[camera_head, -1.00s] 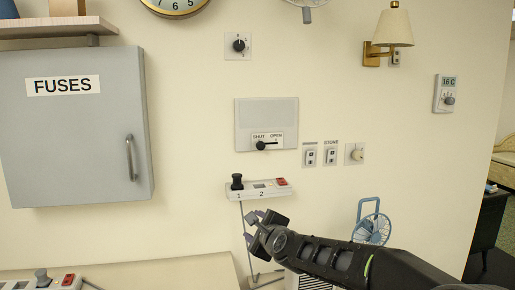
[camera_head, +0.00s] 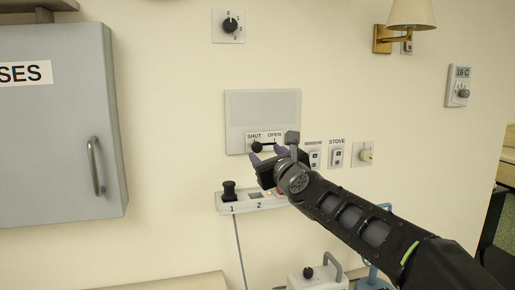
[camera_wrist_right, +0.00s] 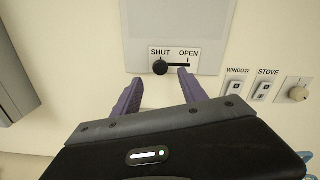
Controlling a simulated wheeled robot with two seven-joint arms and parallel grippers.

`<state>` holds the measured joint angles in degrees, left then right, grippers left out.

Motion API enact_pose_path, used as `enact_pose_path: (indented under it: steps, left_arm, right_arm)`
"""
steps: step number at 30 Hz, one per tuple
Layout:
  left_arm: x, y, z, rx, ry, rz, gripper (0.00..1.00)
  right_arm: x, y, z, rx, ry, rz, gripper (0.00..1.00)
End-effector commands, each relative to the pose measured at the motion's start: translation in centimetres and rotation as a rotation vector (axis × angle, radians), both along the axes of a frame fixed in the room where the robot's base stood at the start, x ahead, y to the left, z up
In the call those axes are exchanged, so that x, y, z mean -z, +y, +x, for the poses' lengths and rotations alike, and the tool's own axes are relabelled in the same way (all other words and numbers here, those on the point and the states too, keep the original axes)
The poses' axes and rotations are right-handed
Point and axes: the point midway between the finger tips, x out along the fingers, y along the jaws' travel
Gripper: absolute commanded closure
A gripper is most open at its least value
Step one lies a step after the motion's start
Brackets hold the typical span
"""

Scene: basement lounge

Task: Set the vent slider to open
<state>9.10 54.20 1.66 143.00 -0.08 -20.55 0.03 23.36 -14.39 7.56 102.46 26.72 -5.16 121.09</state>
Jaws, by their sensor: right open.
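The vent slider is a black knob (camera_head: 257,147) on a short track under the words SHUT and OPEN, on a grey wall panel (camera_head: 262,108). The knob sits at the SHUT end; in the right wrist view the knob (camera_wrist_right: 160,68) is at the left end of its track. My right gripper (camera_head: 268,156) is just below and in front of the panel. In the wrist view its two purple fingers (camera_wrist_right: 157,88) are apart with nothing between them, their tips just below the slider label. My left gripper is not in view.
A power strip (camera_head: 222,205) with a black plug is below the panel. WINDOW and STOVE switches (camera_head: 336,156) and a cream knob (camera_head: 366,155) are to the right. A grey fuse cabinet (camera_head: 60,130) stands out on the left.

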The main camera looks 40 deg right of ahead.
Motion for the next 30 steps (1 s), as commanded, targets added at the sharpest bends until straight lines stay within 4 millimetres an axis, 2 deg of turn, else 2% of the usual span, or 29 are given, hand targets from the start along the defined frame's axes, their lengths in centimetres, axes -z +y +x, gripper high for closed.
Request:
enact_pose_path:
  steps: [5, 16, 27, 30]
  left_arm:
    - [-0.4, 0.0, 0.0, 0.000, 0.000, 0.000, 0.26]
    - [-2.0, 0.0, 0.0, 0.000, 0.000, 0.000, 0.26]
    - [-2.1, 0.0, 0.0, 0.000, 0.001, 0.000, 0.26]
    - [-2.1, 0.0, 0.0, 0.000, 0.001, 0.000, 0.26]
  right_arm:
    - [-0.1, -0.5, 1.5, 0.000, 0.001, -0.001, 0.50]
    - [-0.2, -2.2, 6.6, -0.001, 0.001, -0.001, 0.50]
    - [0.0, -2.5, 7.2, 0.000, 0.000, -0.001, 0.50]
    - [0.0, -2.5, 7.2, 0.000, 0.000, -0.001, 0.57]
